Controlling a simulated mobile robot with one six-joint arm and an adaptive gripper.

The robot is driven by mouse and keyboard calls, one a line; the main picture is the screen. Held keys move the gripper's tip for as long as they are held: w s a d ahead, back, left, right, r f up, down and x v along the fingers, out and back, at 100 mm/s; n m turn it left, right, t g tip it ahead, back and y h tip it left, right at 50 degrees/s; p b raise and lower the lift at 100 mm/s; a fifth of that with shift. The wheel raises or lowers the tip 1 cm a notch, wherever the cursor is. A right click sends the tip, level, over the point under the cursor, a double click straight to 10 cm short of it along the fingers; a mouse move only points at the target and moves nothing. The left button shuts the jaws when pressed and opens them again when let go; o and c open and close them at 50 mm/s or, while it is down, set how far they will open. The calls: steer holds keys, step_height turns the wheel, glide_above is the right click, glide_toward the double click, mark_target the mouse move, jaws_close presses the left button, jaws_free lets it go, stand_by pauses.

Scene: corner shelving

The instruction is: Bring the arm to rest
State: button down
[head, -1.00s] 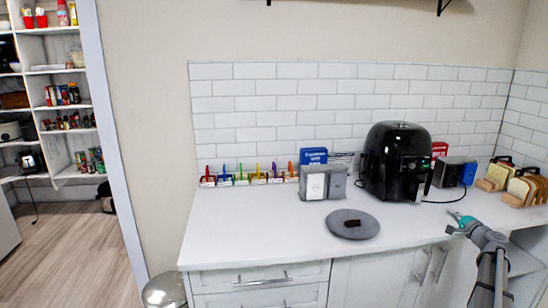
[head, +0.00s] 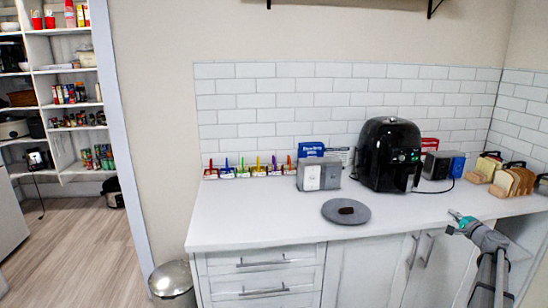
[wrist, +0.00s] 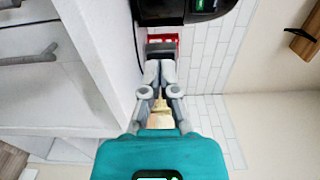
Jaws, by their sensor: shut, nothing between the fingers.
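My gripper (head: 455,215) is at the right of the head view, close to the counter's front edge and right of the grey round board. It holds nothing, and its fingers are shut. In the wrist view my gripper (wrist: 160,75) shows with its grey fingers together, in front of the wall tiles and a red item (wrist: 163,45). My arm reaches up from the lower right corner of the head view.
A bin (head: 172,280) stands left. Pantry shelves (head: 70,100) are far left.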

steer(key=s+a+f+n+g+y+p, duration=0.2)
steer(key=a+n+g, duration=0.1)
steer(key=a, duration=0.9)
steer(key=s+a+f+n+g+y+p, duration=0.1)
steer(key=s+a+f+n+g, duration=0.2)
steer(key=a, duration=0.9)
steer(key=a+f+n+g+y+p, duration=0.1)
steer(key=a+n+g+y+p, duration=0.2)
steer(key=a, duration=0.8)
steer(key=s+a+f+n+g+h+p, duration=0.1)
steer(key=s+a+n+g+h+p, duration=0.1)
steer(key=s+a, duration=0.6)
steer(key=s+a+n+g+h+p, duration=0.2)
steer(key=s+a+n+g+h, duration=0.3)
steer(key=s+a, duration=0.4)
steer(key=s+n+g, duration=0.1)
steer(key=s+g, duration=0.1)
steer(key=s, duration=0.3)
steer(key=shift+s+a+f+h+p, duration=0.15)
steer(key=shift+s+f+h+p, duration=0.15)
steer(key=shift+s+f+p, duration=0.1)
steer(key=shift+w, duration=0.1)
